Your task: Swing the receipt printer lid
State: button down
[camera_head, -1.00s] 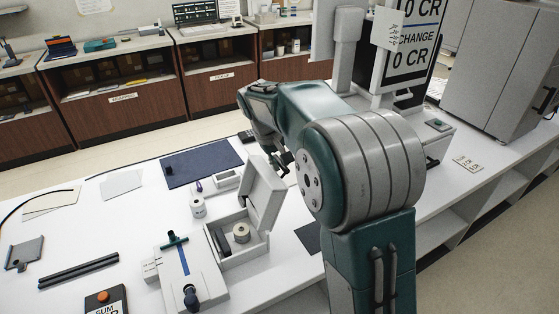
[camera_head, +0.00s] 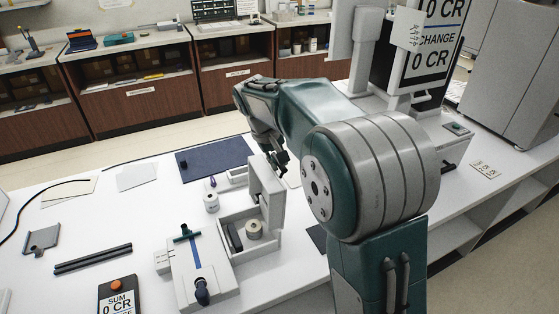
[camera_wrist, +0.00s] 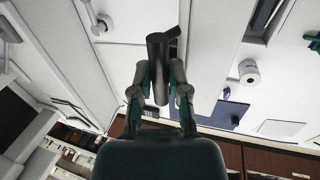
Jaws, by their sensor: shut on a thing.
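My gripper (camera_head: 280,160) is at the lid's upper right edge, partly behind my arm. In the wrist view my gripper (camera_wrist: 160,92) is shut on a dark cylindrical handle (camera_wrist: 158,60), seemingly the lid's. A pale panel (camera_wrist: 206,50), probably the lid, lies behind it. The head view hides the exact contact.
A white loose roll (camera_head: 211,202) and a small white device (camera_head: 237,175) stand left of the lid. A grey unit (camera_head: 190,266) with a dark knob sits beside the printer. A blue mat (camera_head: 214,157) lies behind. A display (camera_head: 437,45) stands at the back right.

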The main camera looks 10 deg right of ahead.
aim_at(265, 172)
jog(key=shift+s+a, duration=0.2)
jog(key=shift+a, duration=0.8)
jog(key=shift+s+a, duration=0.15)
jog(key=shift+a, duration=0.85)
jog(key=a, duration=0.2)
jog(key=a+f, duration=0.1)
jog(key=a, duration=0.1)
jog(key=shift+s, duration=0.35)
jog(key=c, duration=0.5)
grip_release()
jog(key=shift+c, duration=0.2)
jog(key=shift+r, duration=0.15)
